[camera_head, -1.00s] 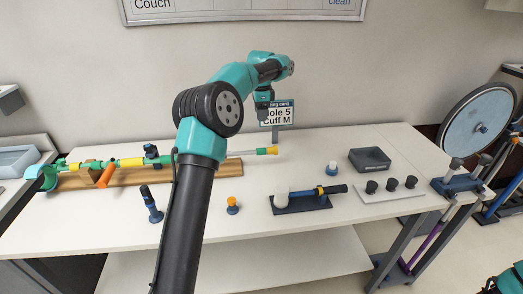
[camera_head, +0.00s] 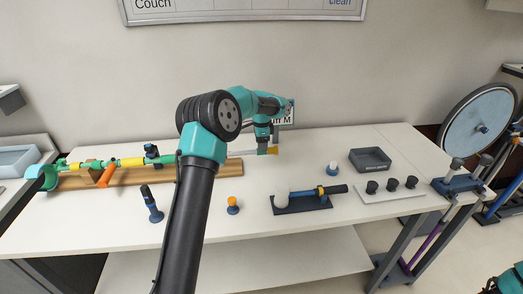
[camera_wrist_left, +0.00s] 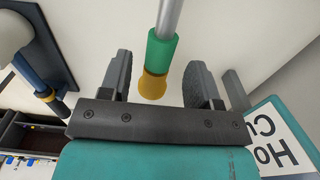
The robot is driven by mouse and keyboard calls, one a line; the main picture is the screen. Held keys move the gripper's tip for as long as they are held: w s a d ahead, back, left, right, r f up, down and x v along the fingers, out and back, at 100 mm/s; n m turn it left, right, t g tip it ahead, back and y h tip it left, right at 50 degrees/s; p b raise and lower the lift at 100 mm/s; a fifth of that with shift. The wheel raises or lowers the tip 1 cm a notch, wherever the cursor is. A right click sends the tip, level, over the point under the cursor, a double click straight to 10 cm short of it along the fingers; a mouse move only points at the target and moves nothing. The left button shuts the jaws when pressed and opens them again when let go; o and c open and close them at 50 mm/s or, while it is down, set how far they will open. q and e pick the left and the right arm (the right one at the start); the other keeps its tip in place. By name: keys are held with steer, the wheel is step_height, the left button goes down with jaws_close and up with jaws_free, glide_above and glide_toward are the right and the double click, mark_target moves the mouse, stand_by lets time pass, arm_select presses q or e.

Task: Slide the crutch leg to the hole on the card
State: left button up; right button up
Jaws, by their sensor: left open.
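The crutch lies along a wooden board (camera_head: 215,170), with its green and yellow shaft (camera_head: 131,162) at left. Its grey leg tube (camera_head: 242,153) runs right to a yellow end (camera_head: 273,150). My left gripper (camera_head: 262,151) is over the leg end, open. In the left wrist view, the green collar (camera_wrist_left: 162,48) and yellow tip (camera_wrist_left: 153,88) show between the spread fingers (camera_wrist_left: 157,75), with gaps on both sides. The card (camera_head: 287,115) stands behind, partly hidden by my arm; it also shows in the left wrist view (camera_wrist_left: 278,140). My right gripper is not in view.

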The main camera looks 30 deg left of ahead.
arm_select(q)
steer(key=shift+f, duration=1.55)
jaws_close()
